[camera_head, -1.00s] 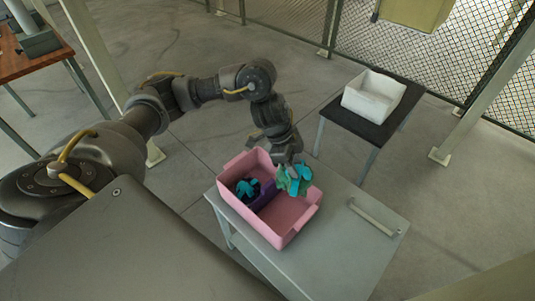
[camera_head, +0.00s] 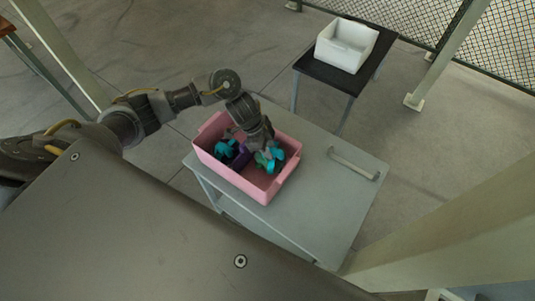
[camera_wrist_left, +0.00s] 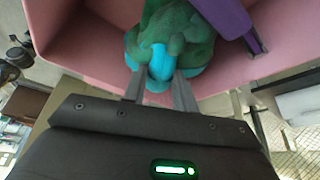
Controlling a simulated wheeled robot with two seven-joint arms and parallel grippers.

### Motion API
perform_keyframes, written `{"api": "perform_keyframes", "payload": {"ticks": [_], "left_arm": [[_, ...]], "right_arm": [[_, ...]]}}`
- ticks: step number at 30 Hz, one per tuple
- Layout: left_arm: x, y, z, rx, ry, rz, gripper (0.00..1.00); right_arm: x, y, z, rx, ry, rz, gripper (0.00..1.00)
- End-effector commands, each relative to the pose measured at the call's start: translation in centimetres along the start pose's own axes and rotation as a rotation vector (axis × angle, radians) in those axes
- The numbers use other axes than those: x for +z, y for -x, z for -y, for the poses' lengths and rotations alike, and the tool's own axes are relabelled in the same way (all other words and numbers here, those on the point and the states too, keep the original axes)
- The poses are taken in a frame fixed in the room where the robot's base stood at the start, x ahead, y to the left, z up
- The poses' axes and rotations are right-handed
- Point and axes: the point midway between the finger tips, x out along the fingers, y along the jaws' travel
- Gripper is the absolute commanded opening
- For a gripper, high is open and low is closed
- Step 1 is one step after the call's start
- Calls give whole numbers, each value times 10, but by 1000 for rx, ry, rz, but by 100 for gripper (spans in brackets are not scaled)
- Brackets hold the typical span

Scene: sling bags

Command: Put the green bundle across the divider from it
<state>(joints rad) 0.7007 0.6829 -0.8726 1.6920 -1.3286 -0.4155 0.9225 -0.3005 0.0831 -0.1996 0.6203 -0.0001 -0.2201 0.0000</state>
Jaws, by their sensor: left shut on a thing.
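The green bundle (camera_head: 262,160), dark green with turquoise parts, is inside the pink bin (camera_head: 238,187), in the compartment on the right of the purple divider (camera_head: 243,161). My left gripper (camera_head: 263,149) reaches down into that compartment. In the left wrist view the gripper (camera_wrist_left: 161,82) is shut on a turquoise part of the green bundle (camera_wrist_left: 178,30). The divider (camera_wrist_left: 228,18) shows beside the bundle there, and the pink bin wall (camera_wrist_left: 75,30) is close by. Whether the bundle touches the bin floor is hidden. My right gripper is not in view.
A dark and turquoise bundle (camera_head: 226,148) lies in the compartment left of the divider. The bin stands on a grey cart (camera_head: 318,205) with a handle (camera_head: 354,163). A white bin (camera_head: 346,45) stands on a black table (camera_head: 314,67) behind. The cart's right part is clear.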

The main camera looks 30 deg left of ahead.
Motion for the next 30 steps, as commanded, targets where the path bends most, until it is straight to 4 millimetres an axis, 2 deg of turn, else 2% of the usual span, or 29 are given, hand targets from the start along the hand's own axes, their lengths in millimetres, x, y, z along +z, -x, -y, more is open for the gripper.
{"api": "perform_keyframes", "payload": {"ticks": [6, 15, 27, 28, 30], "left_arm": [[2, -6, 0, 0, -1, -1, 0], [16, -38, 0, 0, 1, 0, 0], [17, -42, 0, 0, 0, 0, 0], [18, -43, 0, 0, 0, 0, 29], [18, -42, 0, 0, -1, 0, 38]], "right_arm": [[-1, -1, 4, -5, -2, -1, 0], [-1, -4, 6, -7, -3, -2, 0], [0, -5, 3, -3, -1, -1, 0], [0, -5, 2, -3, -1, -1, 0], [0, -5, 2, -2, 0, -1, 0]]}}
